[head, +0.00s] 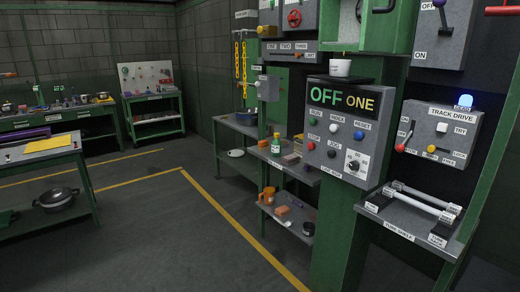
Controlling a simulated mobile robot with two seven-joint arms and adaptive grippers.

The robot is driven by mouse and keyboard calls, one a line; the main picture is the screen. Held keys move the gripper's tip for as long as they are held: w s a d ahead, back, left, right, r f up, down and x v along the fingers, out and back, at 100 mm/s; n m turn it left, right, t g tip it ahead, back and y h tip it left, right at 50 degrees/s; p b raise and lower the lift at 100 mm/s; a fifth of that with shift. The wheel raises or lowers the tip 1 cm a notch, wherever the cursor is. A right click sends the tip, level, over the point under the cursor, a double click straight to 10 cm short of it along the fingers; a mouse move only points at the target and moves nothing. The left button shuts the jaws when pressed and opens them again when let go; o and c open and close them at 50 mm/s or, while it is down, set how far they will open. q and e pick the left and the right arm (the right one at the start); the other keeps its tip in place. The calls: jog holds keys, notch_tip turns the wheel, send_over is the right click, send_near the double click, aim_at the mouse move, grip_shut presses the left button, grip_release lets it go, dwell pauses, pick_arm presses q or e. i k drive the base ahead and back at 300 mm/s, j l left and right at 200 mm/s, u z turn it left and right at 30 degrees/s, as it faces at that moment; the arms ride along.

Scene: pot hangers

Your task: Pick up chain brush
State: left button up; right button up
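I cannot make out a chain brush for certain. Small items lie on the lower shelf (290,228) of the green rack, including an orange item (268,195), a reddish-brown block (283,210) and a dark round item (308,228). They are too small to name surely. The middle shelf (305,176) holds a green-and-white bottle (276,143) and a brown box-like item (290,160). Yellow chains (237,62) hang on the back wall. Neither of my grippers shows in this view.
A control box (345,130) reading "OFF ONE" and a "TRACK DRIVE" box (440,135) stick out on the right, above a shelf with pale bars (420,203). A workbench (45,150) stands at left. The floor (180,235) between is clear, with yellow lines.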

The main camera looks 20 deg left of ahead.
aim_at(262, 145)
jog(key=k+u, duration=0.15)
jog(key=u, duration=0.9)
jog(key=i+l, duration=0.15)
jog(key=i, duration=0.45)
jog(key=i+l+u, duration=0.1)
jog(key=i, duration=0.55)
jog(key=i+l, duration=0.1)
jog(key=i, duration=0.65)
jog(key=i+l, duration=0.1)
jog(key=i, duration=0.6)
